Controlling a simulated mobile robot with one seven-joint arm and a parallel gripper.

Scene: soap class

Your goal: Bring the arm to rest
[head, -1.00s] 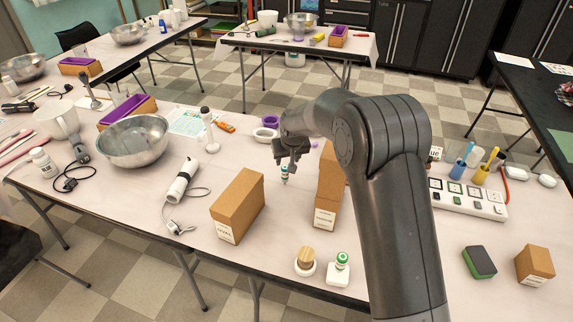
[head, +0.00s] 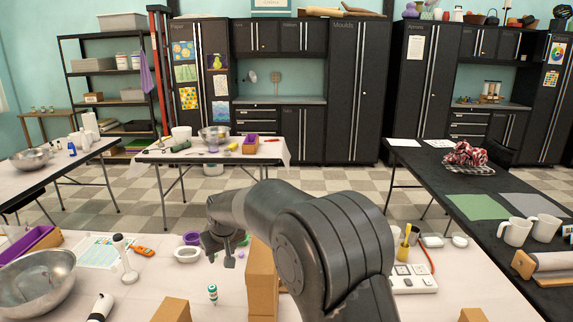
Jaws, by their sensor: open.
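My arm reaches from the lower right over the near pale table (head: 130,305). My gripper (head: 228,261) hangs above that table, pointing down, open, with nothing visible in it. A small white and green bottle (head: 213,294) stands upright on the table, below and slightly left of the gripper and apart from it. Parts of the gripper are dark and small, so finger detail is hard to see.
A metal bowl (head: 38,281), a stand (head: 127,265) and a white dish (head: 187,254) are to the left.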

